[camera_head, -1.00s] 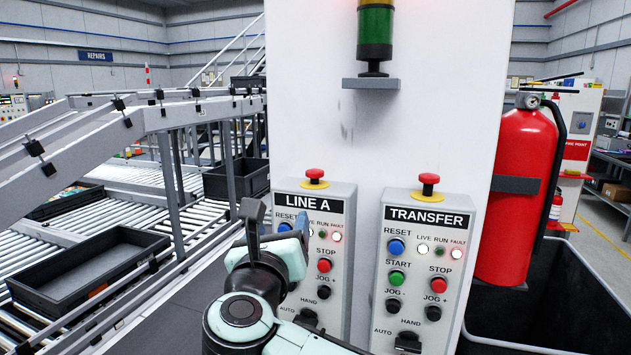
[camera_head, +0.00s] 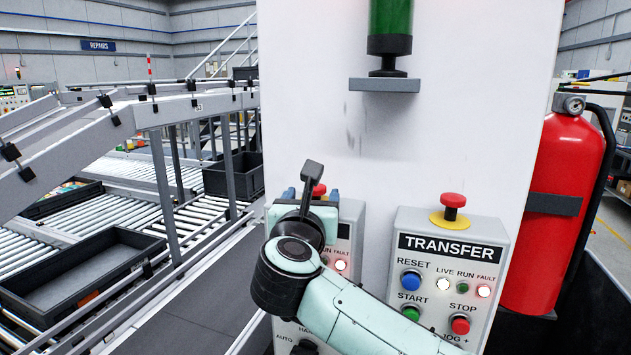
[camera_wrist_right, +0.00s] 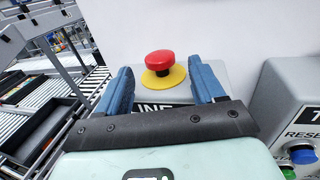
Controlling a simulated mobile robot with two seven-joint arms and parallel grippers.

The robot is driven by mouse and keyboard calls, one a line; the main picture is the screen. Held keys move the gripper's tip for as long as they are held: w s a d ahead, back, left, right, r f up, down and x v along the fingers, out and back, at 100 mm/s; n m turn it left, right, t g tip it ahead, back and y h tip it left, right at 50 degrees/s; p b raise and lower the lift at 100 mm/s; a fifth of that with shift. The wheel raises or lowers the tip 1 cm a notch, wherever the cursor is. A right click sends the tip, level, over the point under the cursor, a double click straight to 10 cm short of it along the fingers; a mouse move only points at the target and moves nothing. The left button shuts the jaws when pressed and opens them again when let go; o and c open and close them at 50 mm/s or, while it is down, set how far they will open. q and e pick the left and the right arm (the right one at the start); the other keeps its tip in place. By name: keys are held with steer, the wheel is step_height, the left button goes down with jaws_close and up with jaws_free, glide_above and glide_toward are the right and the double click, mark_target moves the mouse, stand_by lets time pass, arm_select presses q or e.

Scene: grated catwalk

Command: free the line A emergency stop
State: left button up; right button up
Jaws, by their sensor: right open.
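The line A emergency stop is a red mushroom button on a yellow collar on top of the LINE A box. In the right wrist view the button (camera_wrist_right: 159,62) stands between and beyond my two blue fingers. My right gripper (camera_wrist_right: 162,88) is open and empty, with a finger on either side of the button; I cannot tell whether they touch it. In the head view my right gripper (camera_head: 308,192) covers most of the LINE A box (camera_head: 350,222), and only the top of the red button (camera_head: 319,190) shows. My left gripper is not in view.
The TRANSFER box (camera_head: 449,275), with its own red stop button (camera_head: 453,200), stands close on the right. A white column (camera_head: 460,100) rises behind both boxes. A fire extinguisher (camera_head: 560,205) hangs at the right. Roller conveyors with dark trays (camera_head: 85,275) lie at the left.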

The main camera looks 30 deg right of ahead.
mark_target(314, 190)
steer(key=p+x, duration=0.1)
steer(key=x, duration=0.3)
steer(key=shift+w+d+r, duration=0.1)
steer(key=shift+w+r, duration=0.05)
steer(key=shift+w, duration=0.05)
steer(key=shift+w+d, duration=0.35)
steer(key=shift+w, duration=0.15)
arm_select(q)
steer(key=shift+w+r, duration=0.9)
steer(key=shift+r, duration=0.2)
